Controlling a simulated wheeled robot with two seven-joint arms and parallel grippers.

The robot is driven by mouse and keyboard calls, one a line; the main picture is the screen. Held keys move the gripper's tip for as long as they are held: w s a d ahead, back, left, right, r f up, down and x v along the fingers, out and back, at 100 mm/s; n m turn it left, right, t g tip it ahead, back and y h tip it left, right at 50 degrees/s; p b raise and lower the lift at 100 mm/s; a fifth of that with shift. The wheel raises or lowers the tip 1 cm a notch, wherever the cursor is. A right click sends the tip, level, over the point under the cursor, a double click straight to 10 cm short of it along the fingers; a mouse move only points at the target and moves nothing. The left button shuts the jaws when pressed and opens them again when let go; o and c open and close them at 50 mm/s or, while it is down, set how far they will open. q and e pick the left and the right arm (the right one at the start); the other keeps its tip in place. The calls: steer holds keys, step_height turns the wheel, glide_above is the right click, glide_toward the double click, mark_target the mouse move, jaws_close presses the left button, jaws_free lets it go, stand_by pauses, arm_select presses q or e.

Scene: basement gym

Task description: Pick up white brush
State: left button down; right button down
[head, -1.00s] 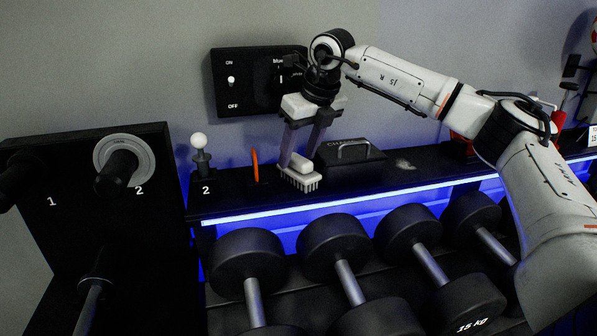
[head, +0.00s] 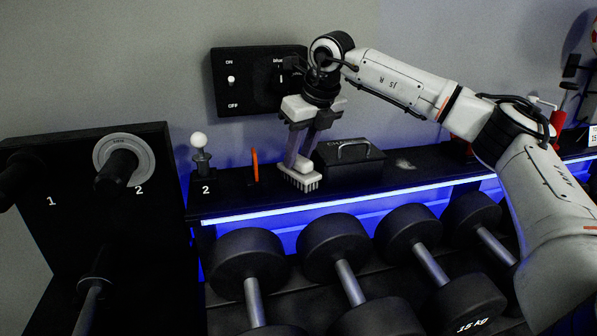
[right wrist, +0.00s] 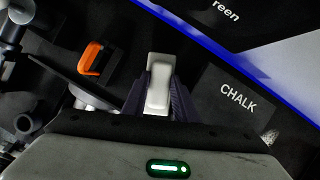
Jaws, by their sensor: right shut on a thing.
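The white brush (head: 301,179) stands on the black shelf with its bristles down, between the orange object and the chalk box. My right gripper (head: 301,152) comes down over it from above, with a finger on either side of its upper part. In the right wrist view the brush's pale handle (right wrist: 158,88) lies between the two dark fingers (right wrist: 158,98), which are shut on it. The brush looks to be at shelf height; I cannot tell whether it is clear of the surface. My left gripper is not in view.
A black chalk box (head: 349,163) is close on the right of the brush. An orange upright piece (head: 255,165) and a white-knobbed lever (head: 200,150) are on the left. A switch panel (head: 240,82) is on the wall behind. Dumbbells (head: 335,240) sit below the shelf (head: 420,178).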

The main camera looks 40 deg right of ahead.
mark_target(299, 158)
steer(key=shift+r, duration=0.15)
steer(key=shift+r, duration=0.2)
steer(key=shift+s+a+r, duration=0.1)
steer(key=shift+s+r, duration=0.05)
step_height(299, 158, up, 7)
steer(key=shift+f+b, duration=0.15)
steer(key=shift+b, duration=0.15)
steer(key=s+a+b, duration=0.2)
steer(key=s+a, duration=0.2)
steer(key=s, duration=0.4)
steer(key=s+a+b, duration=0.1)
steer(key=s+a, duration=0.4)
steer(key=s, duration=0.4)
steer(key=shift+s+a+b, duration=0.15)
steer(key=shift+a+b, duration=0.1)
steer(key=shift+b, duration=0.1)
steer(key=shift+f, duration=0.1)
